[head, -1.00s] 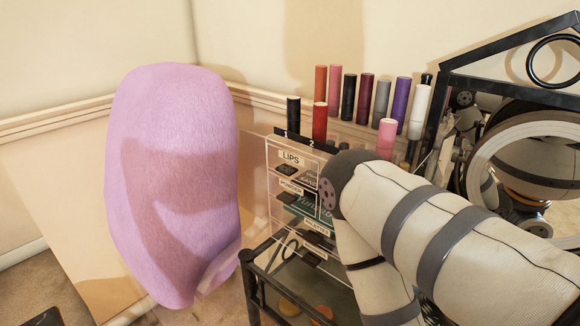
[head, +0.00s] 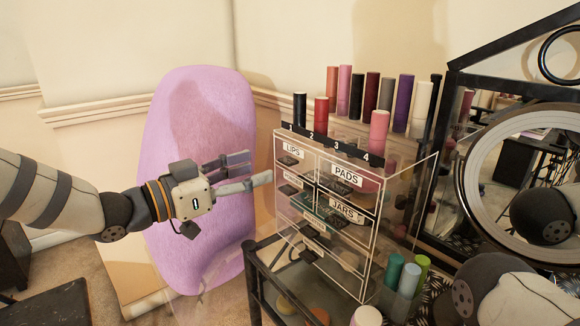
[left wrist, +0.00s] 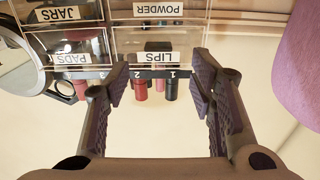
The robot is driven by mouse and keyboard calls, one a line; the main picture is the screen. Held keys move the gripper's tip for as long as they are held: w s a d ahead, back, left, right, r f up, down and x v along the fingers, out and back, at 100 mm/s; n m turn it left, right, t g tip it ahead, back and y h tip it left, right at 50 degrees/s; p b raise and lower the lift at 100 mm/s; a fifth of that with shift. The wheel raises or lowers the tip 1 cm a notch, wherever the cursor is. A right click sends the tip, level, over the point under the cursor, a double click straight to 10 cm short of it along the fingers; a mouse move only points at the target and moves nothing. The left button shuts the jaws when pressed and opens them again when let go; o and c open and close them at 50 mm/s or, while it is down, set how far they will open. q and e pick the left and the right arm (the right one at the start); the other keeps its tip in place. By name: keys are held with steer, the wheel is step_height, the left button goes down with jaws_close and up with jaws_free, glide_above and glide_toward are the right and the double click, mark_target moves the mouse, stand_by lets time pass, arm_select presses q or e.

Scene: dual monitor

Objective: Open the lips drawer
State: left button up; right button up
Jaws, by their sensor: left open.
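The lips drawer (head: 292,158) is the top left drawer of a clear acrylic organizer (head: 368,262). It looks shut. In the left wrist view the picture is upside down, and the LIPS label (left wrist: 158,57) shows beyond and between the fingertips. My left gripper (head: 258,167) is open and empty, just left of the drawer front, with its fingers pointing at it. It also shows open in the left wrist view (left wrist: 158,82). A small dark handle sits under the label. I cannot see any contact with it. My right gripper is out of view.
Several lipstick tubes (head: 357,96) stand in a rack on top of the organizer. A pink fuzzy chair back (head: 195,245) is behind my left gripper. A round mirror (head: 470,205) stands at right. Below is a black-framed table (head: 252,285) with bottles.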

mark_target(283, 162)
arm_select(q)
steer(key=x, duration=0.7)
steer(key=shift+d, duration=0.1)
steer(key=shift+c, duration=0.6)
steer(key=shift+s, duration=0.1)
jaws_close()
